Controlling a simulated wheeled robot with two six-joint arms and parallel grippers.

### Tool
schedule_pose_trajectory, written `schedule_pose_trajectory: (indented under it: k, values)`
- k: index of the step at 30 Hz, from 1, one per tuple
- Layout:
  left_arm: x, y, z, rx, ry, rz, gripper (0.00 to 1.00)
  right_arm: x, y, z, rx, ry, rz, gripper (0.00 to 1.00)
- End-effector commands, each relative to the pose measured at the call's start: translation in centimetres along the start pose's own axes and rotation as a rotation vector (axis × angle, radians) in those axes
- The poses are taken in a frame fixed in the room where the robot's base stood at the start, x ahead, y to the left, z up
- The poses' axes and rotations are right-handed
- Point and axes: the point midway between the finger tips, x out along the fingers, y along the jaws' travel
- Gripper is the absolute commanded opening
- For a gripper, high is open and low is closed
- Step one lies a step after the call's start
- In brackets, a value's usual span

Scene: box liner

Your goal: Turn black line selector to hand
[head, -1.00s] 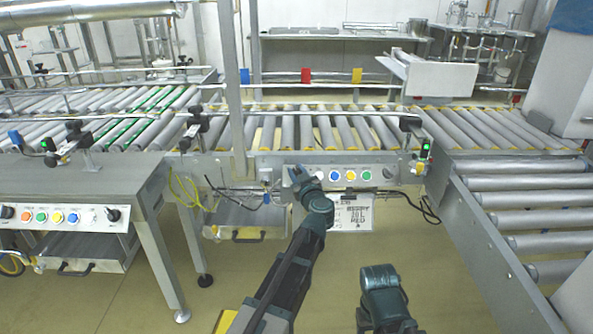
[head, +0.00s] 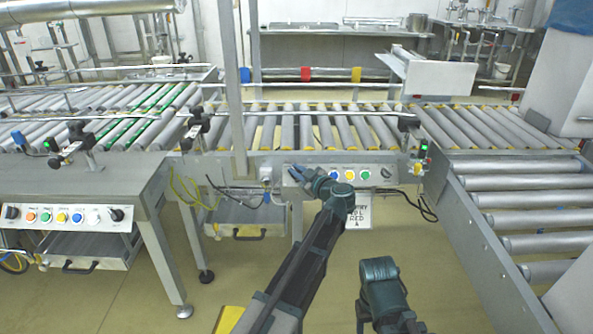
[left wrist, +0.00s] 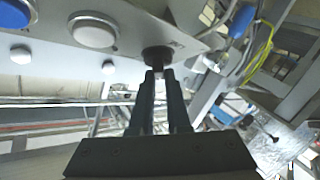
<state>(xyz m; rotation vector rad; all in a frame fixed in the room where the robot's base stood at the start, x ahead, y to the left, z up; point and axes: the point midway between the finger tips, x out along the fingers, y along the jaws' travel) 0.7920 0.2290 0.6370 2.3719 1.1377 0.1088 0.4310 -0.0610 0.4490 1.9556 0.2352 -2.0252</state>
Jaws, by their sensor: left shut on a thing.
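The black selector (left wrist: 157,54) sits on the grey control panel (left wrist: 130,12), beside a white button (left wrist: 94,31) and a blue button (left wrist: 14,12) in the left wrist view. My left gripper (left wrist: 158,74) is shut on the selector, its two fingers on the knob's stem. In the head view my left gripper (head: 298,174) is at the left end of the middle conveyor's control panel (head: 325,170) and covers that selector. Which way the pointer faces cannot be read. My right gripper is not in view; only part of my right arm shows.
The panel also carries yellow (head: 349,174) and green (head: 366,174) buttons and another black selector (head: 387,173) at its right end. Another control panel (head: 68,217) is at the left. The roller conveyor (head: 330,130) lies behind.

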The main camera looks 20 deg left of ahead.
Motion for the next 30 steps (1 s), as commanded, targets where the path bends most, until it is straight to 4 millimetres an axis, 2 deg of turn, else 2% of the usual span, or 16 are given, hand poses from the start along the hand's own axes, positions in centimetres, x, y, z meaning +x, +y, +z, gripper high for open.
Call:
schedule_pose_trajectory:
  k: [7,8,12,13,30]
  values:
    - [-0.11,-0.01,0.50,-0.007,-0.014,-0.002,0.00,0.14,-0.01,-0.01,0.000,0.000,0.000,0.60]
    - [-0.11,0.00,0.50,-0.007,-0.014,-0.002,0.17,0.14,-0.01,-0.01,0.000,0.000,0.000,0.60]
    - [-0.11,0.06,0.55,-0.007,-0.015,0.000,0.42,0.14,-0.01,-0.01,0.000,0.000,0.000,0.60]
    - [-0.10,0.08,0.54,-0.007,-0.015,0.000,0.45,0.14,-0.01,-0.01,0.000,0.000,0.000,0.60]
    - [-0.25,-0.54,-0.32,-0.005,-0.010,-0.001,0.45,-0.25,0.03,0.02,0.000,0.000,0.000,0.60]
